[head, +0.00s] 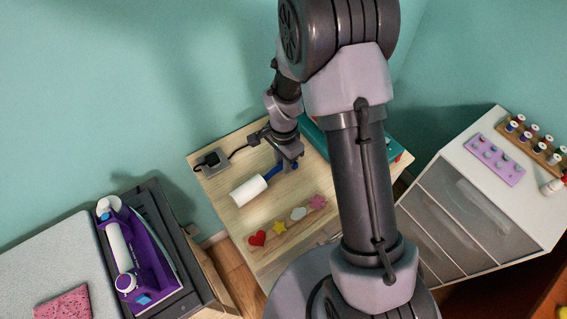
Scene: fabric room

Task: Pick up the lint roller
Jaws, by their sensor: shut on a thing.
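The lint roller (249,191) has a white cylindrical head and a blue handle. It is over the light wooden table (222,212), its white head pointing to the lower left. My gripper (288,166) is shut on the blue handle at the roller's upper right end. The gripper fingers are partly hidden by the wrist. I cannot tell whether the roller touches the table or is slightly above it.
A teal case (313,135) lies behind my arm. A row of felt shapes, including a red heart (257,238), lies in front. A black plug and cable (212,161) are at the back left. A purple iron (137,258) stands left; a white drawer cabinet (452,158) stands right.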

